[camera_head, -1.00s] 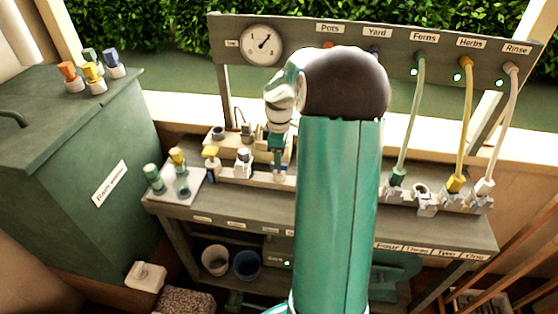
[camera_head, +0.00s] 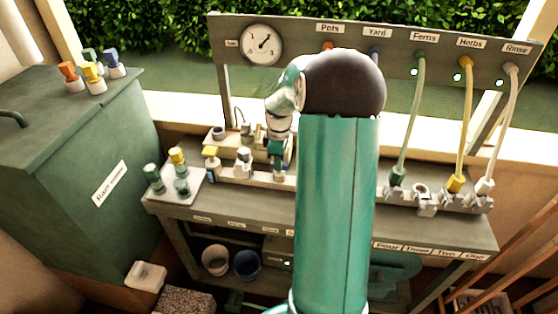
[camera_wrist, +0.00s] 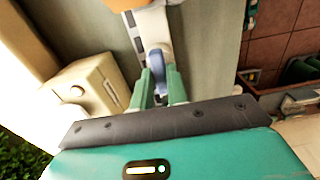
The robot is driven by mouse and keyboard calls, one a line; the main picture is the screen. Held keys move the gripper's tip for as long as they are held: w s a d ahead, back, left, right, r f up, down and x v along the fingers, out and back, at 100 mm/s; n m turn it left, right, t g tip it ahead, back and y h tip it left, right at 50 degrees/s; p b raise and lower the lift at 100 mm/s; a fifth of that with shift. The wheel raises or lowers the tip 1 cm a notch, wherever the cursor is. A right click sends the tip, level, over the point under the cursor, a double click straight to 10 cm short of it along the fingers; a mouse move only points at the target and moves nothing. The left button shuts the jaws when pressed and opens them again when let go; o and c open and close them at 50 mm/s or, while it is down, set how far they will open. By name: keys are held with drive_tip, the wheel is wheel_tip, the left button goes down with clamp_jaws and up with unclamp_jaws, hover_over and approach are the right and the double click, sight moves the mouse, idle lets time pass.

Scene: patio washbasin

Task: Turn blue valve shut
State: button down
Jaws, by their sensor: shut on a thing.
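The blue valve (camera_wrist: 158,60) shows in the wrist view as a narrow blue handle on a pale fitting (camera_wrist: 150,28). The two green fingers of my gripper (camera_wrist: 159,84) are shut on the handle, one on each side. In the head view my gripper (camera_head: 278,152) points down at the bench rail, over a pale fitting (camera_head: 279,176).
Fittings with yellow (camera_head: 211,151) and green (camera_head: 151,170) tops stand left of my gripper. Hoses, including a yellow one (camera_head: 467,110), run from the labelled panel (camera_head: 290,30) to the rail at right. A green bin (camera_head: 85,150) stands at left. My arm hides the middle bench.

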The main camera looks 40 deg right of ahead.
drive_tip(key=shift+m, duration=0.3)
drive_tip(key=m, duration=0.3)
drive_tip(key=shift+m, duration=0.3)
drive_tip(key=m, duration=0.4)
drive_tip(key=shift+m, duration=0.3)
drive_tip(key=m, duration=0.9)
drive_tip(key=c, duration=1.4)
unclamp_jaws()
